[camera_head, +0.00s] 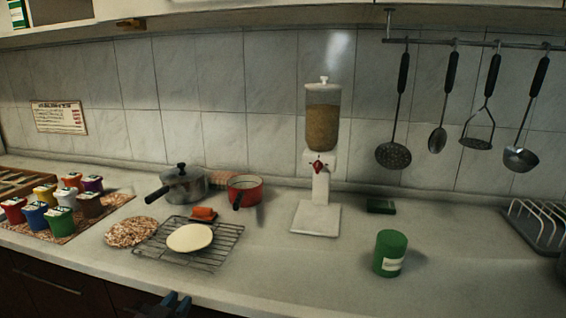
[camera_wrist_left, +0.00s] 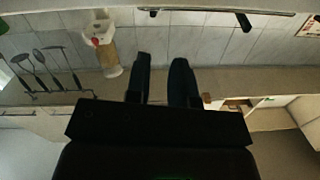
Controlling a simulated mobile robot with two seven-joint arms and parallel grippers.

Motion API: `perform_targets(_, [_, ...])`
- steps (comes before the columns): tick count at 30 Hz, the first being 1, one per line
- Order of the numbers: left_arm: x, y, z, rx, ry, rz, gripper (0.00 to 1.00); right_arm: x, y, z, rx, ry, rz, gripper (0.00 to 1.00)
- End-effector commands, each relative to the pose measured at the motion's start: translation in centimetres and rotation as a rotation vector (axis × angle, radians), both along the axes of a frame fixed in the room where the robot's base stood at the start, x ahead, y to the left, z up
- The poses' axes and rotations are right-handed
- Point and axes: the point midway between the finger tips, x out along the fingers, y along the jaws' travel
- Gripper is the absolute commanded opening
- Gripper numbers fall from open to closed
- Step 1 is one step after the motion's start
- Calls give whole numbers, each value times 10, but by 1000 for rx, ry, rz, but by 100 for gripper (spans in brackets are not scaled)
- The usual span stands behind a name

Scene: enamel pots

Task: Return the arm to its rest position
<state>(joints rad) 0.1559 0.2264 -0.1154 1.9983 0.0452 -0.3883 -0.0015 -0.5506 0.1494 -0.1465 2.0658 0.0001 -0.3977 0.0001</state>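My left gripper (camera_head: 175,303) shows at the bottom edge of the head view, in front of the counter's front edge. Its two dark fingers stand apart in the left wrist view (camera_wrist_left: 162,62), with nothing between them. The wrist picture is upside down, with the hanging utensils and the dispenser inverted. The rest of my left arm is hidden below the head view's frame. My right gripper does not show in either view.
The counter (camera_head: 300,275) holds a wire rack (camera_head: 218,257) with a pale disc, a grey pot (camera_head: 185,188), a red pot (camera_head: 248,188), a dispenser (camera_head: 322,125), a green can (camera_head: 390,253) and several colored tubs (camera_head: 35,215). The counter's front middle is clear.

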Motion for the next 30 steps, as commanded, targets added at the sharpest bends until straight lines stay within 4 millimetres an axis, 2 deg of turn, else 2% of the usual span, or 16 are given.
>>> perform_targets(3, [-40,11,-32,7,85,33,22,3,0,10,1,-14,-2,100])
perform_targets(8, [-94,23,-72,11,196,73,22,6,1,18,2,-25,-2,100])
perform_targets(12, [-147,32,-105,0,299,109,22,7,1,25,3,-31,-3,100])
perform_targets(18, [-224,45,-145,-14,450,163,22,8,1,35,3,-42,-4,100])
perform_targets(21, [-254,51,-158,-17,506,184,22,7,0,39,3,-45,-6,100])
perform_targets(25, [-278,55,-167,-16,549,201,22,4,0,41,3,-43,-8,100])
perform_targets(30, [-287,57,-171,-15,565,206,22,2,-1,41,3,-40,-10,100])
